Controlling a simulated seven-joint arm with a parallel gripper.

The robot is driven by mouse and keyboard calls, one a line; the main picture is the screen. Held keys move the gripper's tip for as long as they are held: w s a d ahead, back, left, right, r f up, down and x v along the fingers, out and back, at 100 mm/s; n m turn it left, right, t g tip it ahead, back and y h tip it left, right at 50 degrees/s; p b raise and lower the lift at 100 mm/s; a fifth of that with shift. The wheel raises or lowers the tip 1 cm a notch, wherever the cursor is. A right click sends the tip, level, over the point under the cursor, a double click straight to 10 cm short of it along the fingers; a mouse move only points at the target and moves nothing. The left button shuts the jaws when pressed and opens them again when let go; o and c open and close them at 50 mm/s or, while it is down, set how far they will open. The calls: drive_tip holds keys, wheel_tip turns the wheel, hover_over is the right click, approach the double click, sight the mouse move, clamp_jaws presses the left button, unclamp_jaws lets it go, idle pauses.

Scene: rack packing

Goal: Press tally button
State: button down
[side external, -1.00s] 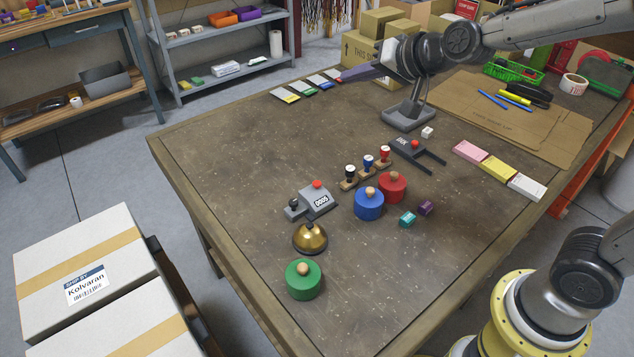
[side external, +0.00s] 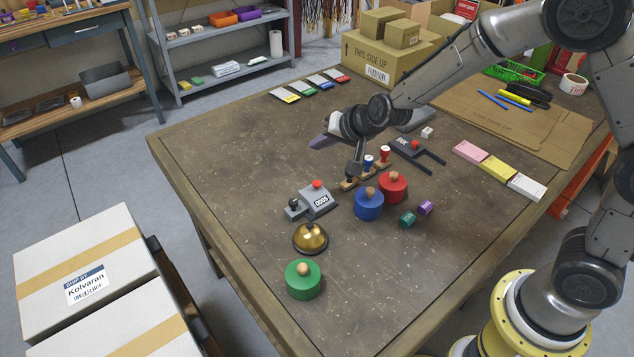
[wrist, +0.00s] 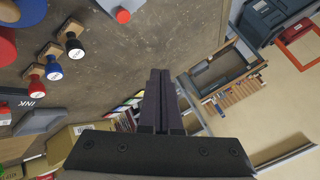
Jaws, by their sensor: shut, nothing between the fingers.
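The tally counter (side external: 317,200) is a small grey box with a sloped number display, a dark knob at its left and a red button (side external: 317,184) on top. It stands left of the stamps on the table. My gripper (side external: 318,142) is shut and empty, tilted, in the air above and behind the counter, apart from the button. In the wrist view the closed fingers (wrist: 160,76) point up the picture, and the red button (wrist: 122,15) shows at the top, left of the fingertips. Part of the counter is cut off there.
Close right of the counter stand stamps (wrist: 54,70), partly hidden by my wrist, and blue (side external: 369,207) and red (side external: 392,188) knobbed discs. A brass bell (side external: 310,238) and green disc (side external: 303,280) stand in front. The table left of the counter is clear.

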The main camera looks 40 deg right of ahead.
drive_tip(key=shift+f, duration=4.35)
drive_tip(key=shift+f, duration=0.15)
drive_tip(key=shift+f, duration=0.3)
drive_tip(key=shift+f, duration=0.5)
drive_tip(key=shift+r, duration=0.9)
wheel_tip(320, 180, up, 5)
drive_tip(key=shift+r, duration=0.1)
